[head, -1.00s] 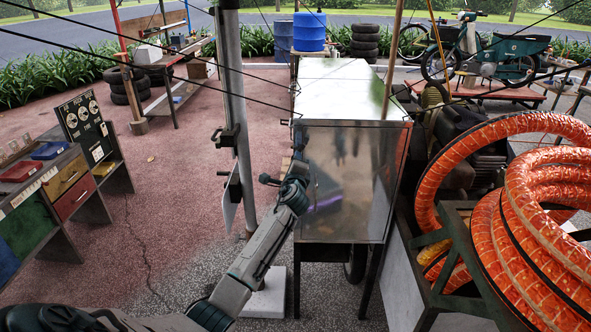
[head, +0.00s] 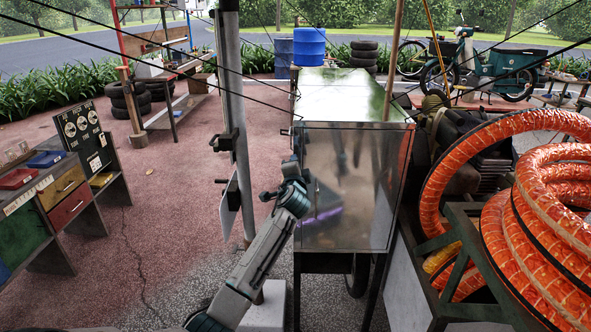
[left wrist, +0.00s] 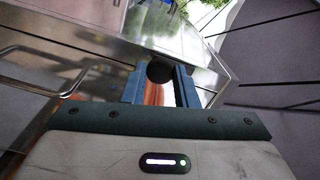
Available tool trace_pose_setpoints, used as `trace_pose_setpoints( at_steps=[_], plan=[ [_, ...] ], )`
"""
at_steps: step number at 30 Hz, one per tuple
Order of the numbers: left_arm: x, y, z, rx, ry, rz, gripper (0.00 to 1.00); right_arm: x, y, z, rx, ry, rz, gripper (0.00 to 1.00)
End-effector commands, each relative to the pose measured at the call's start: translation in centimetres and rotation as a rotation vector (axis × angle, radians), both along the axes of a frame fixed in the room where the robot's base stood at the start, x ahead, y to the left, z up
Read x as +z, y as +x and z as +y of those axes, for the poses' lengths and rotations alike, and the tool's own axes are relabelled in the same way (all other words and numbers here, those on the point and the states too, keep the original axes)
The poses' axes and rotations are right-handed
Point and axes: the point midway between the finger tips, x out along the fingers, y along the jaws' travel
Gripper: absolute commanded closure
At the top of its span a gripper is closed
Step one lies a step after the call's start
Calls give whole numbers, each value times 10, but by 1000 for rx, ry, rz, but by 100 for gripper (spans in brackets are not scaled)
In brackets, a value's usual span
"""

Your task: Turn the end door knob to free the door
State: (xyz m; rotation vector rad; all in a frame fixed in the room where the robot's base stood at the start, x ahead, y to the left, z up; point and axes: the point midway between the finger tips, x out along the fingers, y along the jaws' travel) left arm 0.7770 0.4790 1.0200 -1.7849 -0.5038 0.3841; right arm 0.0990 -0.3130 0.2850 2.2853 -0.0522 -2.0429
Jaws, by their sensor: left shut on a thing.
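The shiny metal cabinet (head: 350,165) of the cart stands in the middle of the head view. My left arm reaches up to its left end, and my left gripper (head: 294,166) is against that end, its fingertips largely hidden by my wrist. In the left wrist view the blue fingers of my left gripper (left wrist: 160,84) are shut on a dark round knob (left wrist: 159,71). The metal end door (left wrist: 70,45) is behind it, with a bar handle (left wrist: 38,72) to the left. The knob's turn angle cannot be told. My right gripper is not in view.
A grey pole (head: 241,130) with brackets stands just left of my left wrist. Orange coiled hose (head: 560,200) on a frame is at the right. A drawer bench (head: 65,200) is at the left. Open paving (head: 165,190) lies between bench and pole.

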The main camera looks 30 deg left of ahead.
Motion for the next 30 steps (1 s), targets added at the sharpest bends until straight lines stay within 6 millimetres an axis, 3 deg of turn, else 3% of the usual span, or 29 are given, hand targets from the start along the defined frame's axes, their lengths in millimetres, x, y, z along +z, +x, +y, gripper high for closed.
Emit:
trace_pose_setpoints(
  at_steps=[14,15,17,30],
  plan=[
    [-1,0,0,-1,-11,-5,96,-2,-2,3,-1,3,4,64],
    [-1,0,0,-1,-11,-5,66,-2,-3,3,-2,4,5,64],
    [-1,0,0,-1,-11,-5,54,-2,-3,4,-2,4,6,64],
    [-1,-8,-5,0,-9,-6,52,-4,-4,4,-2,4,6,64]
  ],
)
